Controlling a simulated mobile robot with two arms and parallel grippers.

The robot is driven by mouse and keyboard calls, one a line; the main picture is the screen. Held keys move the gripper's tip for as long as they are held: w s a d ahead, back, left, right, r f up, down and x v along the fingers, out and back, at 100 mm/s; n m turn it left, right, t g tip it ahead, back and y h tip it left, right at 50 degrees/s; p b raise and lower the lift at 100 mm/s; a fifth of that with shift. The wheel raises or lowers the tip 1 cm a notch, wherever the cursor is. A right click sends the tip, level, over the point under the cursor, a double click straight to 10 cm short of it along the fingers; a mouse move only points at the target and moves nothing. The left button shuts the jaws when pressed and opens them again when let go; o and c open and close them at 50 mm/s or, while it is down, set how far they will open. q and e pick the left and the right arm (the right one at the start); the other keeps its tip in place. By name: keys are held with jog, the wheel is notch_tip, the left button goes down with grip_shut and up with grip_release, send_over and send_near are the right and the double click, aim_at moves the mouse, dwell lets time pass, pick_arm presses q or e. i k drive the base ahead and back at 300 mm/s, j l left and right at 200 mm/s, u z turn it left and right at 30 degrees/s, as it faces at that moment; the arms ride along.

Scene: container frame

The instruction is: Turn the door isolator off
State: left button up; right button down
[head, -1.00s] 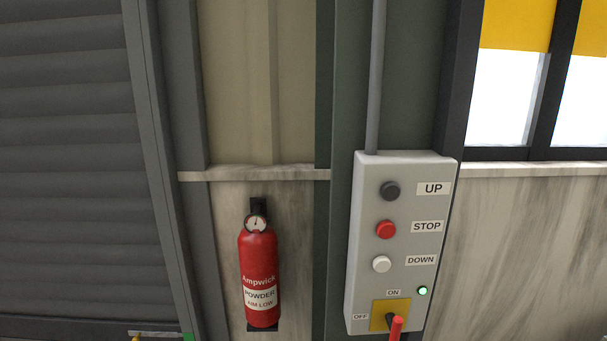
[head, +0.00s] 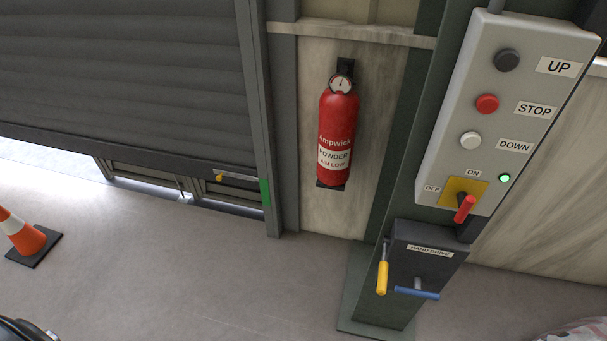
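The door isolator (head: 465,205) is a red handle on a yellow plate (head: 453,188) at the bottom of a grey control box (head: 448,140). The plate has an ON label (head: 473,173) above it and an OFF label (head: 432,188) to its left. The red handle sticks out toward me and its end lies low on the plate; I cannot tell for sure which label it is set to. A green lamp (head: 505,178) beside the plate is lit. Neither gripper shows in the head view.
Black, red and white buttons sit above, marked UP, STOP (head: 487,104) and DOWN. Below is a dark HAND DRIVE box (head: 425,250) with yellow and blue handles. A fire extinguisher (head: 337,140), a partly raised shutter (head: 130,80) and a cone (head: 22,235) are left. The middle floor is clear.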

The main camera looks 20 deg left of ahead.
aim_at(465, 202)
jog(key=k+z, duration=0.15)
jog(key=z, duration=0.2)
jog(key=k+z, duration=0.15)
jog(key=z, duration=0.2)
jog(key=k+z, duration=0.1)
jog(key=z, duration=0.25)
